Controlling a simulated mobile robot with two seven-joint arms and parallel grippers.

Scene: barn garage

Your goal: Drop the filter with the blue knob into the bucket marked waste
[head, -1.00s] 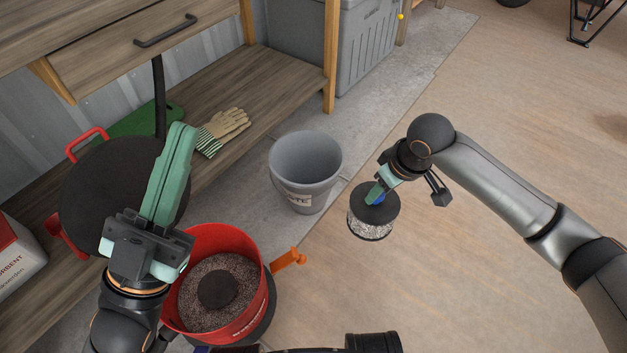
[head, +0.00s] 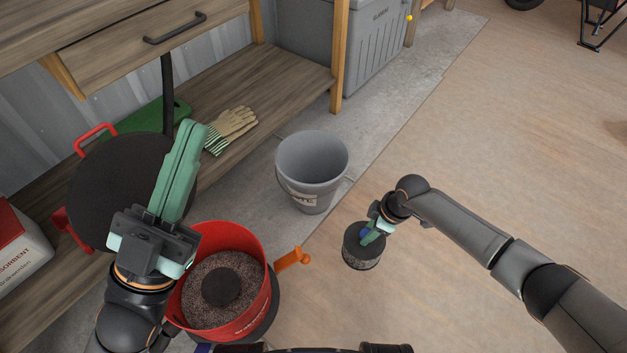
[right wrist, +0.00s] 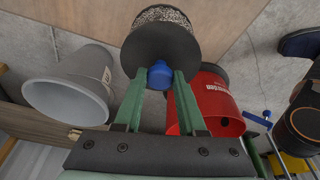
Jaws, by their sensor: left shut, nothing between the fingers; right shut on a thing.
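The filter (head: 363,252) is a short cylinder with a black top and a pale speckled side. My right gripper (head: 370,236) is shut on its blue knob and holds it up, to the right of and nearer than the grey bucket (head: 311,160). In the right wrist view the blue knob (right wrist: 160,73) sits between the green fingertips. The bucket stands upright on the concrete with partly visible lettering; its inside looks empty. It also shows at the left of the right wrist view (right wrist: 68,98). My left gripper (head: 190,150) is shut and empty, in front of the black round lid.
A red bucket of grey granules (head: 228,315) stands at front left, an orange handle (head: 292,258) beside it. A black round lid with red handles (head: 100,185), gloves (head: 232,128) and a wooden shelf (head: 290,75) lie left.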

